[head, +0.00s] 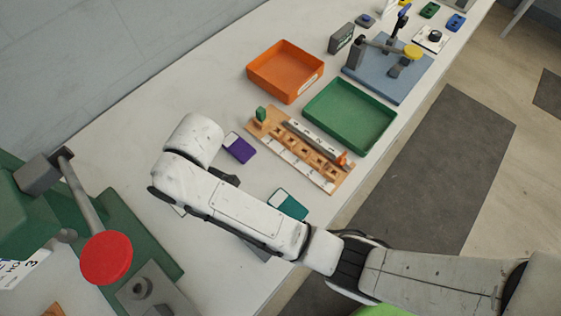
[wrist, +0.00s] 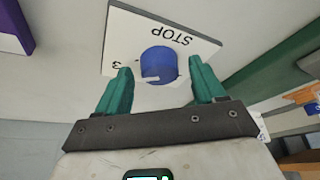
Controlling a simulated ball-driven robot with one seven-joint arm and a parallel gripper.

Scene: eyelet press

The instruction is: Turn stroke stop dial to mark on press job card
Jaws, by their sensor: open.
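The stroke stop dial is a blue round knob (wrist: 160,63) on a white plate (wrist: 128,28) marked STOP and 3 in the wrist view. A small pale mark shows at the knob's near edge. My gripper (wrist: 161,68) is open, with one green finger on each side of the knob. Small gaps seem to show between fingers and knob; contact cannot be told. In the head view my arm hides the dial and the gripper. A white label (head: 22,269) with a 3 lies on the green press at left. Which card is the press job card cannot be told.
The green press (head: 125,228) has a red-knobbed lever (head: 106,258) at left. A purple-and-white card (head: 240,148) and a teal-and-white card (head: 288,205) lie near my arm. Beyond are a wooden rack (head: 300,150), an orange tray (head: 253,77), a green tray (head: 382,142) and a blue-based press (head: 391,86).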

